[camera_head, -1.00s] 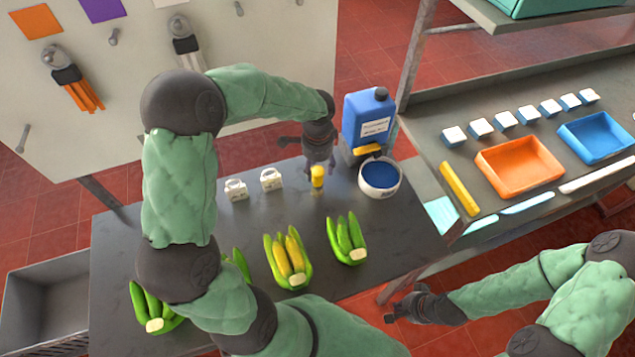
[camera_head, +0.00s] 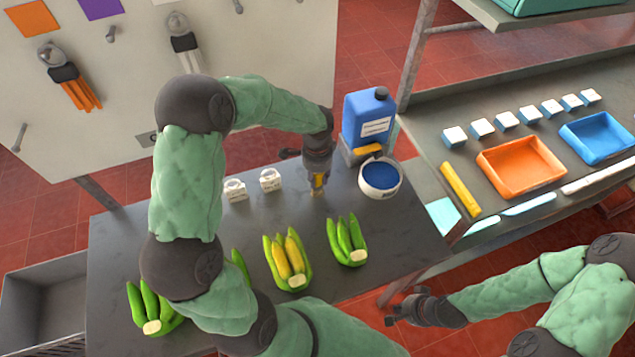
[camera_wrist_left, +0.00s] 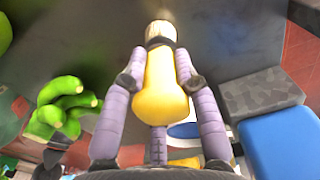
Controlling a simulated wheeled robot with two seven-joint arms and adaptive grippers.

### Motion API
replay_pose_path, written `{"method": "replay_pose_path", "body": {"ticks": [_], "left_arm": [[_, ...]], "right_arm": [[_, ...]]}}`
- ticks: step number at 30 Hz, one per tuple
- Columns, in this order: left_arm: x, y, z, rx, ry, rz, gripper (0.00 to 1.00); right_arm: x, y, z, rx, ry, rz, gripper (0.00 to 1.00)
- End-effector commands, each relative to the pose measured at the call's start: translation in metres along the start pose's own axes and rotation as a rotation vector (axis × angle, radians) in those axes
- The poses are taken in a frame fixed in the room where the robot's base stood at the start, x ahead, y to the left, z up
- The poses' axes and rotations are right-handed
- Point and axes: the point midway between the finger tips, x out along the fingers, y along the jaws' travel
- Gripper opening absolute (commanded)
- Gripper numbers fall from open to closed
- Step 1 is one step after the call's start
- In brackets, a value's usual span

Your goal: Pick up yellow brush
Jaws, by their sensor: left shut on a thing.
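The yellow brush (camera_wrist_left: 160,95) has a rounded yellow handle, a dark band and pale bristles in the left wrist view. Its handle lies between the fingers of my left gripper (camera_wrist_left: 157,85), which is shut on it. In the head view my left gripper (camera_head: 318,175) points down at the grey table, and only a small part of the brush (camera_head: 318,182) shows between the fingers. I cannot tell whether the bristles touch the table. My right gripper (camera_head: 408,310) is at the lower right, away from the table; its fingers are too small to read.
A blue jug (camera_head: 368,118) and a bowl of blue liquid (camera_head: 380,180) stand just right of my left gripper. Two small white tags (camera_head: 270,180) stand to its left. Banana bunches (camera_head: 347,241) lie along the front. Orange tray (camera_head: 520,165) sits on the right bench.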

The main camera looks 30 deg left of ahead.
Motion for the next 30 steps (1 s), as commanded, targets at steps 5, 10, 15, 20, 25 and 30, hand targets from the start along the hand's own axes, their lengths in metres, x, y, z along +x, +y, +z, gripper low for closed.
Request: {"method": "replay_pose_path", "body": {"ticks": [5, 10, 15, 20, 25, 30], "left_arm": [[-0.001, 0.0, 0.0, 0.0, 0.0, -0.001, 0.0], [-0.006, -0.001, 0.0, 0.0, 0.001, -0.002, 0.0], [-0.024, -0.001, 0.0, 0.0, 0.001, -0.003, 0.0], [-0.046, 0.011, -0.002, 0.003, 0.001, -0.002, 0.0], [-0.071, 0.032, -0.005, 0.003, 0.002, -0.004, 0.0], [-0.096, 0.054, -0.007, 0.003, 0.002, -0.003, 0.0]], "right_arm": [[0.0, 0.0, 0.0, 0.0, 0.0, 0.0, 0.0], [-0.001, -0.001, 0.0, 0.0, 0.0, 0.0, 0.0], [-0.005, -0.002, 0.0, 0.0, 0.0, 0.0, 0.0], [-0.009, -0.003, 0.0, 0.0, 0.0, 0.0, 0.0], [-0.014, -0.005, 0.001, 0.0, 0.0, 0.0, 0.0], [-0.019, -0.007, 0.001, 0.0, 0.0, 0.0, 0.0]]}}
